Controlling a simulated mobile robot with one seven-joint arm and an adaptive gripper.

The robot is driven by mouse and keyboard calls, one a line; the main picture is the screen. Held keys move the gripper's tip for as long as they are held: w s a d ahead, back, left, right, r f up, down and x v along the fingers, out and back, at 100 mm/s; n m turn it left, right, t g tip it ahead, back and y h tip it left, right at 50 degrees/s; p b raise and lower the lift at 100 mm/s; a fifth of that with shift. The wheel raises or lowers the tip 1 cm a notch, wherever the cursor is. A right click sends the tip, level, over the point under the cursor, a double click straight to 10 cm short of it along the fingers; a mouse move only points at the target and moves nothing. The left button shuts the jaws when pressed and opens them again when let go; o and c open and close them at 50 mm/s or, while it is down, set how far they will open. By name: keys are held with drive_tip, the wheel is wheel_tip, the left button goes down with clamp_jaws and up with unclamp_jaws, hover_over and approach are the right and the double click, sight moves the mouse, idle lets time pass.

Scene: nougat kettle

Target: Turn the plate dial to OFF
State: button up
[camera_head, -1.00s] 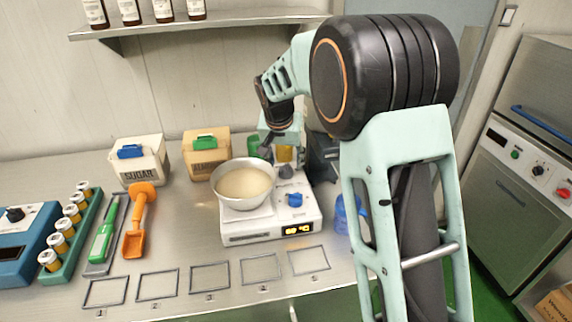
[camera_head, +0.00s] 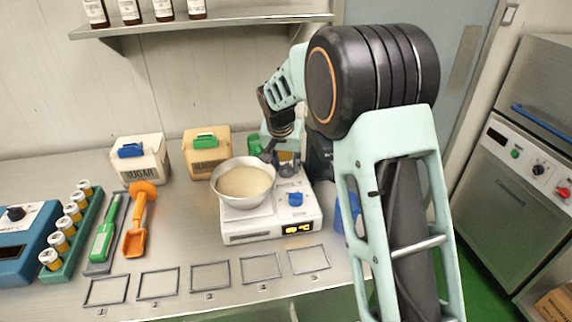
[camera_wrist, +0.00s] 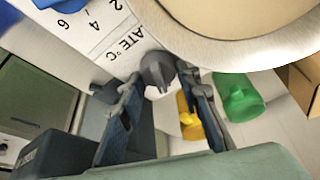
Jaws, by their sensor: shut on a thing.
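The plate dial (camera_head: 295,199) is a blue knob on top of the white hot plate (camera_head: 240,228), right of the pan. Its edge shows at the top left of the wrist view (camera_wrist: 45,3), beside printed numbers and a partly cut "PLATE °C" label. Its setting is too small to read. My gripper (camera_head: 268,152) is behind and above the dial, near the pan's rear rim, apart from the dial. In the wrist view my gripper (camera_wrist: 160,84) is shut on a small grey knob-like piece (camera_wrist: 157,70); what it belongs to is unclear.
A metal pan (camera_head: 243,182) of pale mass stands on the plate. A lit display (camera_head: 297,229) is on the plate's front. Boxes (camera_head: 207,153) stand behind left; an orange scoop (camera_head: 139,220) lies left. A blue item (camera_head: 347,213) is partly hidden by my arm.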

drive_tip(key=shift+n, duration=0.4)
drive_tip(key=shift+d+n+y, duration=0.15)
drive_tip(key=shift+n+y, duration=0.35)
drive_tip(key=shift+n, duration=0.5)
drive_tip(key=n+y, duration=0.1)
drive_tip(key=n, duration=0.1)
drive_tip(key=n+p, duration=0.1)
drive_tip(key=n, duration=0.1)
drive_tip(key=shift+n+g+y, duration=0.3)
drive_tip(key=shift+y, duration=0.1)
drive_tip(key=n+g+y+p, duration=0.1)
drive_tip(key=n, duration=0.3)
drive_tip(key=shift+n+g+y, duration=0.5)
drive_tip(key=shift+n, duration=1.2)
drive_tip(key=shift+p, duration=0.3)
drive_tip(key=o, duration=1.1)
drive_tip(key=shift+o, duration=0.3)
